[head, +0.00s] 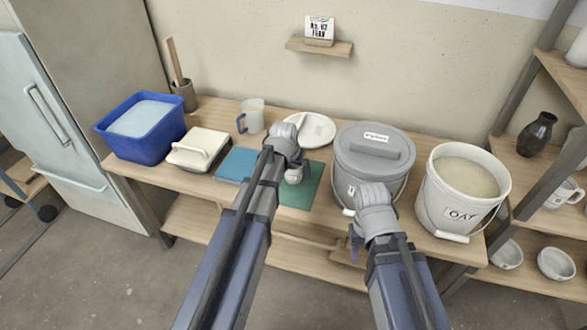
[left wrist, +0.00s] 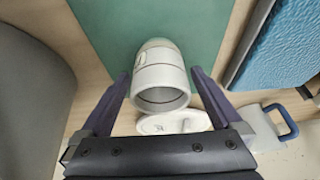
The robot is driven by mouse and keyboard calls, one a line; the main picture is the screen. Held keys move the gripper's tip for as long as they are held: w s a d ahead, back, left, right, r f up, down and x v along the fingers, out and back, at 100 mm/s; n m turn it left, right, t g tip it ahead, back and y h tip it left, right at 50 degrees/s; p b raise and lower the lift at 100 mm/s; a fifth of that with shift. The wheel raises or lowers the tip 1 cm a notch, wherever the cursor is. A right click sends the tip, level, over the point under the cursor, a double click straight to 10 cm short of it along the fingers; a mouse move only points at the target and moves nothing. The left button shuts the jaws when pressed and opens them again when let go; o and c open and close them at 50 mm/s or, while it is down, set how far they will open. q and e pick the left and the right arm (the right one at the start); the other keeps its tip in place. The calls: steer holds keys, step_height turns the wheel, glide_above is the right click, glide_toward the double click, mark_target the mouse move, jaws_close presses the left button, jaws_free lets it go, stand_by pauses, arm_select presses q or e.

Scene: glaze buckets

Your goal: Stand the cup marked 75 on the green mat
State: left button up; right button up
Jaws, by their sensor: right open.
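A small white cup (head: 293,175) is over the green mat (head: 300,193), below my left gripper (head: 290,163). In the left wrist view the cup (left wrist: 160,76) is upright with its rim toward the camera, and the green mat (left wrist: 185,22) lies beyond it. My right gripper (head: 356,235) is open and empty in front of the grey lidded bucket (head: 372,165).
A blue cloth or pad (head: 236,164) lies left of the mat. A white bucket (head: 450,205) stands at right, a white lidded dish (head: 197,152) and blue tub (head: 141,147) at left.

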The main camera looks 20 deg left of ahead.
arm_select(q)
steer(key=shift+r, duration=0.15)
steer(key=p+v, duration=1.2)
steer(key=s+d+m+g, duration=0.1)
steer(key=s+d+g, duration=0.1)
steer(key=s+d, duration=0.4)
steer(key=s+d+f+m+g+y, duration=0.1)
steer(key=s+d+m+g, duration=0.1)
steer(key=s+d, duration=0.5)
steer(key=s, duration=0.6)
steer(key=shift+s+d+f+g+y+b, duration=0.25)
steer(key=shift+d+g+y+b, duration=0.05)
steer(key=shift+g, duration=0.1)
step_height(320, 180, up, 7)
steer(key=p, duration=0.6)
steer(key=shift+f+p, duration=0.2)
steer(key=shift+p, duration=0.1)
